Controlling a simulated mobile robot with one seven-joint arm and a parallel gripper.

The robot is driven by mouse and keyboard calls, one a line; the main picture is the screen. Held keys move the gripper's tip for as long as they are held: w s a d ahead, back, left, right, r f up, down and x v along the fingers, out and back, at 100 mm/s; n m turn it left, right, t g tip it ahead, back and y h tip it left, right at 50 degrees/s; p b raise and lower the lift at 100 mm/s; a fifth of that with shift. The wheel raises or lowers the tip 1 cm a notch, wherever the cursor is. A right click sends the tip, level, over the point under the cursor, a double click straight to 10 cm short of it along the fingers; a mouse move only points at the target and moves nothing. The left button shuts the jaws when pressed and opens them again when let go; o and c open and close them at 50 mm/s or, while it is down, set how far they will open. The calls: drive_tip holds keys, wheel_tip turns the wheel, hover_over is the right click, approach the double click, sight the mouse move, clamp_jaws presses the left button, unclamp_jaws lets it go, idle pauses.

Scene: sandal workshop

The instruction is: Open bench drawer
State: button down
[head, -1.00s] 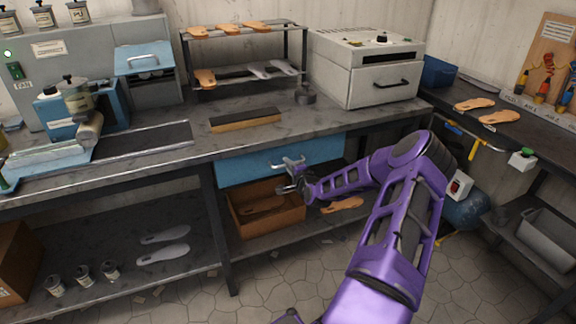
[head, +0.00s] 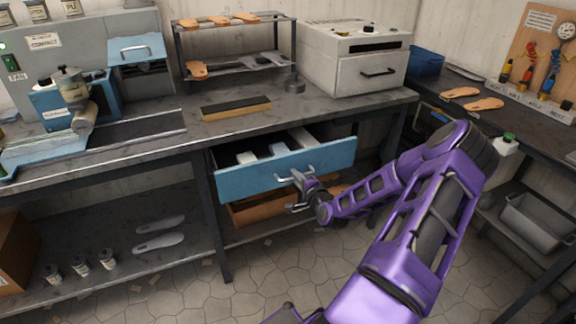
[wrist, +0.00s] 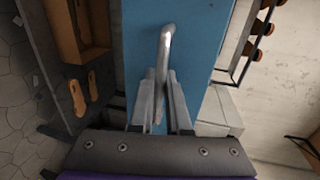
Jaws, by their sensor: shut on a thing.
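The blue bench drawer (head: 240,180) stands pulled partly out from under the bench top, with several pale items inside it. Its silver bar handle (head: 296,170) is on the middle of the front. My gripper (head: 300,178) is at the handle, in front of the drawer face. In the wrist view, the two fingers of my gripper (wrist: 162,92) are on either side of the handle (wrist: 166,45), closed on it, with the blue drawer front (wrist: 205,40) behind. The back of the drawer is hidden under the bench top.
A wooden crate (head: 245,214) sits on the lower shelf beneath the drawer. The bench top (head: 190,140) holds a brush-like block (head: 236,107) and a grey oven (head: 350,72). The tiled floor (head: 270,285) in front of the drawer is clear apart from small scraps.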

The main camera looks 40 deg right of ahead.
drive_tip(key=f+v, duration=0.2)
drive_tip(key=v, duration=1)
drive_tip(key=shift+s+f+p, duration=0.2)
drive_tip(key=shift+s+p, duration=0.2)
drive_tip(key=shift+s, duration=0.25)
drive_tip(key=c, duration=0.9)
unclamp_jaws()
drive_tip(key=p+v, duration=0.1)
drive_tip(key=v, duration=1.6)
drive_tip(key=shift+s, duration=0.2)
